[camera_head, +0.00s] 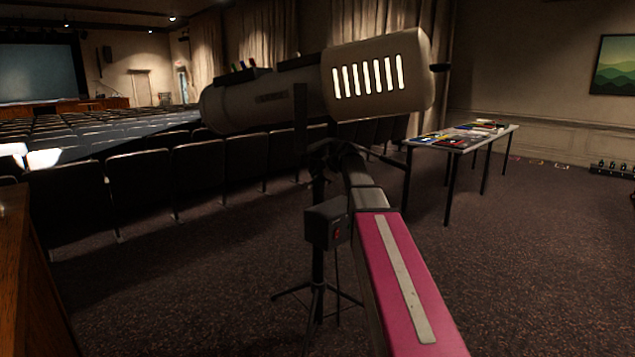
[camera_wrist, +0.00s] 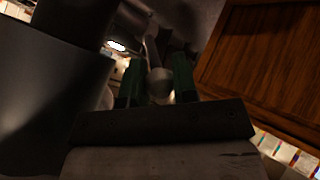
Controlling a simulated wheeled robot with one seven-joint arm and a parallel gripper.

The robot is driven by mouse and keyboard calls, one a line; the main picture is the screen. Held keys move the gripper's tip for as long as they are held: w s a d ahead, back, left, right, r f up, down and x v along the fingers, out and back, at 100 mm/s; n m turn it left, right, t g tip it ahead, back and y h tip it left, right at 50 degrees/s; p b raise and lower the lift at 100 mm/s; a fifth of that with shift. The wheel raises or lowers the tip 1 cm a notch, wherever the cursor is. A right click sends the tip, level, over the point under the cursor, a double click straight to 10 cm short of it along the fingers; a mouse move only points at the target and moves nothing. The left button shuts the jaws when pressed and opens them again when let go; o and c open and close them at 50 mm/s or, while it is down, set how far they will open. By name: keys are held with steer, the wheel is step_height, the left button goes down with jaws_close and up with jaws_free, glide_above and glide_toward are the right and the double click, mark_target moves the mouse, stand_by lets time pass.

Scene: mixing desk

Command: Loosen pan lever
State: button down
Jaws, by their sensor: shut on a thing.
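A pale spotlight (camera_head: 375,75) with a slotted, lit rear housing stands on a black tripod stand (camera_head: 318,270) in the head view. In the wrist view, the green fingers of my gripper (camera_wrist: 159,88) are on either side of a pale rounded lever end, which I take to be the pan lever (camera_wrist: 160,84). Its narrow shank runs upward between the fingers. My gripper is shut on it. In the head view my arm reaches to just under the spotlight, and my fingers and the lever cannot be made out there. Whether the lever is tight or loose does not show.
A black box with a red switch (camera_head: 327,225) hangs on the stand beside my arm. Wooden furniture (camera_head: 30,290) is at the left edge. Rows of seats (camera_head: 190,170) lie beyond. A table with colourful items (camera_head: 484,142) stands right. Carpet between is open.

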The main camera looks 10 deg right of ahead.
stand_by(0.4)
steer(key=c, duration=0.9)
jaws_free()
steer(key=shift+r, duration=0.1)
steer(key=v, duration=1)
steer(key=shift+d+r, duration=0.2)
steer(key=shift+r, duration=0.05)
steer(key=shift+s, duration=0.15)
